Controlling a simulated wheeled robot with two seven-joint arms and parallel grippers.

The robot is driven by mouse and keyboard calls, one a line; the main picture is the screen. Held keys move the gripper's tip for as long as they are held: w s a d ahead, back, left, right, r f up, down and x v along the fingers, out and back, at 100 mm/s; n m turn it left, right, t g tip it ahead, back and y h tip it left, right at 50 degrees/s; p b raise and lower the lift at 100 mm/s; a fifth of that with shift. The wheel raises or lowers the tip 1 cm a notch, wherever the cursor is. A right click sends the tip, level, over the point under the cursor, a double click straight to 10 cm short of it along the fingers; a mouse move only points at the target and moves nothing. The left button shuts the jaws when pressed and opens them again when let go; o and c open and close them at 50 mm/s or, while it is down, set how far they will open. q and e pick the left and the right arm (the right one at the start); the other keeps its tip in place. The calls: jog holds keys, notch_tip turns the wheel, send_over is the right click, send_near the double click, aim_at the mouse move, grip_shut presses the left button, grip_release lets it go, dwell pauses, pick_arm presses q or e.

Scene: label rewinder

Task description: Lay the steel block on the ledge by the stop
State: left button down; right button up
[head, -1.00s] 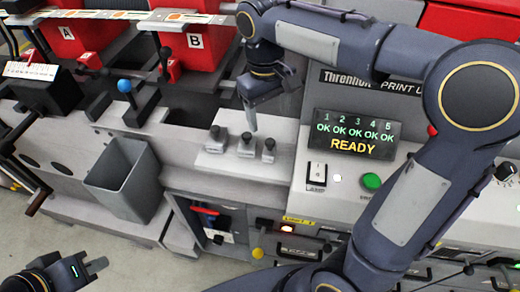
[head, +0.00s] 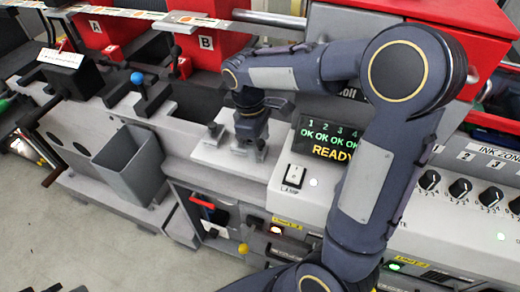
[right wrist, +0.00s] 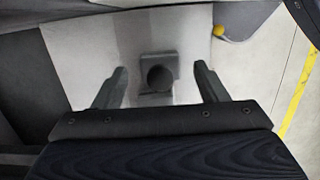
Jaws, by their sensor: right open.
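My right gripper (head: 250,138) points down over the pale plate (head: 207,154) on the machine's front. In the right wrist view its open fingers (right wrist: 160,69) stand on either side of a small grey block with a dark round knob (right wrist: 158,76), with gaps on both sides. My arm and gripper hide part of the plate in the head view. I cannot tell for sure which piece is the steel block, nor pick out the stop. Only a sliver of my left gripper (head: 72,289) shows.
A grey open bin (head: 130,170) hangs left of the plate. A blue-knobbed lever (head: 138,82) stands behind it. A display reading READY (head: 325,138) and a lamp switch (head: 294,175) are to the right. Red housings (head: 205,45) rise behind.

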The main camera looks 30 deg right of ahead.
jog(key=shift+s+d+f, duration=0.1)
jog(key=shift+f, duration=0.8)
jog(key=shift+c, duration=0.3)
jog(key=c, duration=1.2)
jog(key=shift+r, duration=0.15)
